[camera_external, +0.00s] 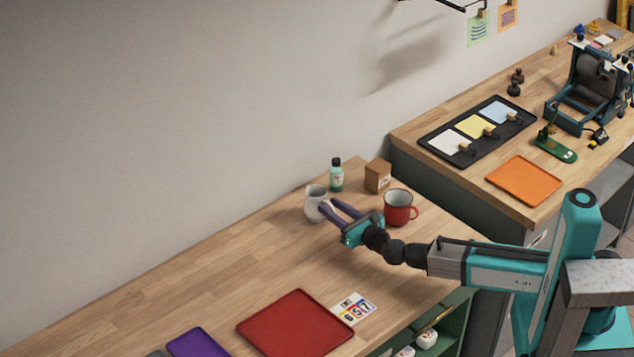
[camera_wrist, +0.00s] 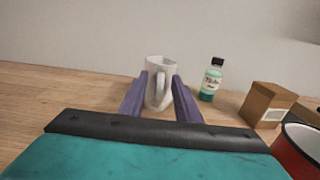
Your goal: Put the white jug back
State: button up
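The white jug (camera_external: 314,205) stands upright on the wooden bench near the wall. In the wrist view, the white jug (camera_wrist: 160,66) is straight ahead with its handle facing me. My gripper (camera_external: 332,205) is low over the bench at the jug's near right side. In the wrist view, the two purple fingers of my gripper (camera_wrist: 161,84) are spread, with the handle between them. Gaps show between the handle and the fingers. Whether the fingertips touch the jug's body cannot be told.
A red tray (camera_external: 295,325), number card (camera_external: 354,308) and purple tray (camera_external: 200,344) lie nearer the front. The bench's left part is clear.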

jog(key=shift+b+v, duration=0.55)
jog(key=shift+v, duration=2.4)
jog(key=shift+s+d+r+p, duration=0.2)
jog(key=shift+s+d+p, duration=0.05)
jog(key=shift+p, duration=0.1)
jog(key=shift+p+v, duration=0.95)
jog(key=shift+v, duration=0.2)
jog(key=shift+s+d+p, duration=0.15)
jog(key=shift+p, duration=0.7)
jog(key=p+v, duration=0.2)
jog(key=p, duration=0.5)
jog(key=shift+s+d+f+p, duration=0.15)
jog(key=shift+s+d+p, duration=0.1)
jog(key=shift+p, duration=0.85)
